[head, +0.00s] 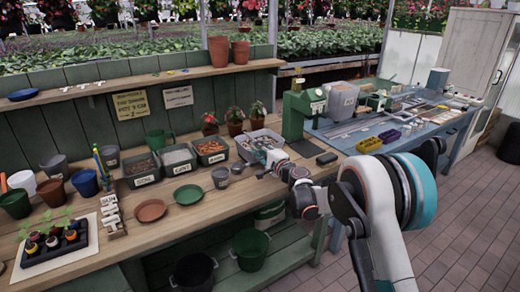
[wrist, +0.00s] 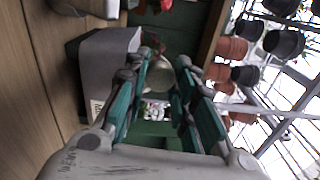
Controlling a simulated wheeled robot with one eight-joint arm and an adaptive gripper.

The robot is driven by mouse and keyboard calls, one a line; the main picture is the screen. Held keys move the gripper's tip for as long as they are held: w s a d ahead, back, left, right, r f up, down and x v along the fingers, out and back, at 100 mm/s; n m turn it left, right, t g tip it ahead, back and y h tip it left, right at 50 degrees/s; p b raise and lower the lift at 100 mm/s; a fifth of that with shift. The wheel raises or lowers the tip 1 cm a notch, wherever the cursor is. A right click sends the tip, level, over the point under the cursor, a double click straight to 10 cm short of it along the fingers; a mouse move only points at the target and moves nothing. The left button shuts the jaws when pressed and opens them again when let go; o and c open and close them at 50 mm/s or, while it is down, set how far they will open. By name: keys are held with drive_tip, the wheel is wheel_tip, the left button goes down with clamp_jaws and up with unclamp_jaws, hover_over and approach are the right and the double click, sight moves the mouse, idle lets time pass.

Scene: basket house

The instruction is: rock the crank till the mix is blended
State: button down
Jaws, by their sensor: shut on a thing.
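My gripper (head: 268,166) reaches in from the right, low beside the grey bin (head: 262,135) on the potting bench. In the wrist view my gripper (wrist: 160,68) has its teal fingers around a pale, rounded piece (wrist: 161,78), which looks like the crank's handle. The fingers hide much of it, and the crank's link to its machine cannot be made out. The bin holds a mixed, many-coloured content; how well it is blended cannot be told. A green machine with a white label (head: 293,117) stands right of the bin.
Potted flowers (head: 235,121) stand behind the bin. A blue table (head: 348,141) with several containers adjoins at the right. A green bucket (head: 250,249) sits below.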

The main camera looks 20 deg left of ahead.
drive_tip(key=shift+w+d, duration=0.1)
drive_tip(key=shift+d, duration=0.05)
drive_tip(key=c, duration=1.3)
unclamp_jaws()
drive_tip(key=v, duration=1.2)
